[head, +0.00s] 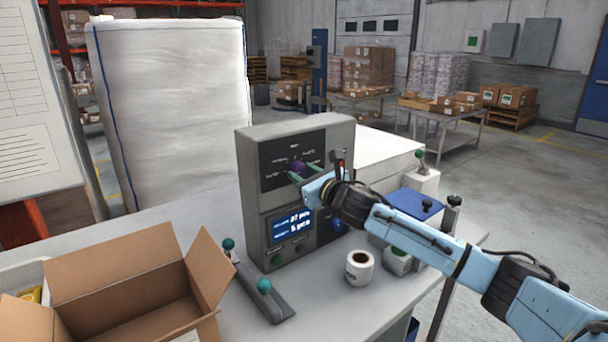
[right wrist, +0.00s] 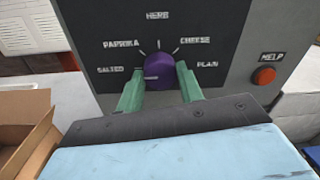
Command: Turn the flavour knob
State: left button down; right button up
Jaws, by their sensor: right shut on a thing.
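The purple flavour knob (right wrist: 158,71) is on the dark upper panel of a grey machine (head: 246,185). Around it in the right wrist view are the labels SALTED, PAPRIKA, HERB, CHEESE and PLAIN. A pale mark on the knob's left side appears to face SALTED. My right gripper (right wrist: 161,78) has its green fingers on either side of the knob and is shut on it. In the head view the knob (head: 296,167) is partly covered by the fingers. My left gripper is not in view.
A red HELP button (right wrist: 264,76) is right of the knob. A lit display (head: 291,224) sits below. An open cardboard box (head: 203,268), a bar with teal knobs (head: 258,288) and a white label roll (head: 360,267) crowd the table in front.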

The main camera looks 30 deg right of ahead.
jog(key=shift+c, duration=0.5)
jog(key=m+p, duration=0.2)
jog(key=shift+r+m+p, duration=0.1)
jog(key=shift+m+p, duration=0.3)
jog(key=m+p, duration=0.3)
jog(key=m, duration=0.2)
jog(key=shift+p, duration=0.35)
jog(key=m+p, duration=0.2)
jog(key=m, duration=0.2)
jog(key=shift+m+g, duration=0.3)
jog(key=shift+m, duration=0.1)
jog(key=m+p, duration=0.2)
jog(key=m, duration=0.2)
jog(key=shift+d+m+y+p, duration=0.1)
jog(key=shift+m+y+p, duration=0.2)
jog(key=o, duration=1)
